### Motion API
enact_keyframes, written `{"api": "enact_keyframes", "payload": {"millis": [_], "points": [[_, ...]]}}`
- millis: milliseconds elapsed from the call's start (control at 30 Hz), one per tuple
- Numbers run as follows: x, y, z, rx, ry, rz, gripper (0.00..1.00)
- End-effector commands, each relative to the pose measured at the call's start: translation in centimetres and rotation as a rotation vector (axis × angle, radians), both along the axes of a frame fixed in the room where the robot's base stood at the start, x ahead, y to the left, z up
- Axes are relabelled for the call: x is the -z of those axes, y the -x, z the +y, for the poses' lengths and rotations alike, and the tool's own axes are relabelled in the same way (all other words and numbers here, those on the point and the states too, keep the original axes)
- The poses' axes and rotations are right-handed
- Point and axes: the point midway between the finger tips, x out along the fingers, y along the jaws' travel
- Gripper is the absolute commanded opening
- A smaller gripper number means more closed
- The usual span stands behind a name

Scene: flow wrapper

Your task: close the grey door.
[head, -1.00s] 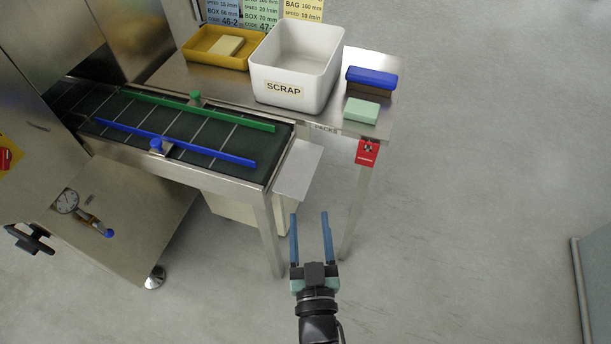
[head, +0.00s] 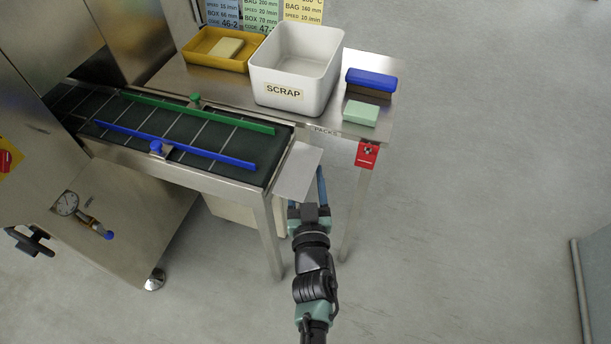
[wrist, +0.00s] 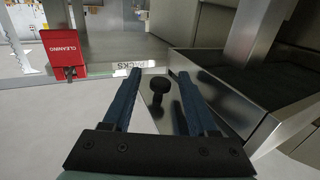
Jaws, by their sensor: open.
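The grey door is not clearly identifiable. A flat grey metal panel (head: 298,174) shows at the near end of the conveyor in the head view. In the wrist view, a black round knob (wrist: 157,86) stands against a shiny grey metal surface (wrist: 205,110). My gripper (head: 309,190) is at the conveyor's end. Its right blue finger shows beside the panel, and its left finger is mostly hidden by it. In the wrist view my gripper (wrist: 160,74) is open, with the knob seen between its fingers. Contact with the knob cannot be told.
The conveyor (head: 190,135) has green and blue guide rails. A metal table holds a white scrap bin (head: 293,95), a yellow tray (head: 205,60), a blue-topped block (head: 371,79) and a pale green block (head: 360,112). A red box (head: 367,155) hangs by a table leg.

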Motion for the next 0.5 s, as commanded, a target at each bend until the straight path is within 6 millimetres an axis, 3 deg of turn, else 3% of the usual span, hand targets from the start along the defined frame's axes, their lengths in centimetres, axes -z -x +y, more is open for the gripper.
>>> {"api": "enact_keyframes", "payload": {"millis": [100,400,500], "points": [[-0.01,0.01,0.0,0.0,0.0,0.0,0.57],[-0.01,0.03,0.01,0.0,0.0,0.0,0.03],[-0.01,0.03,0.01,0.0,0.0,0.0,0.0]]}}
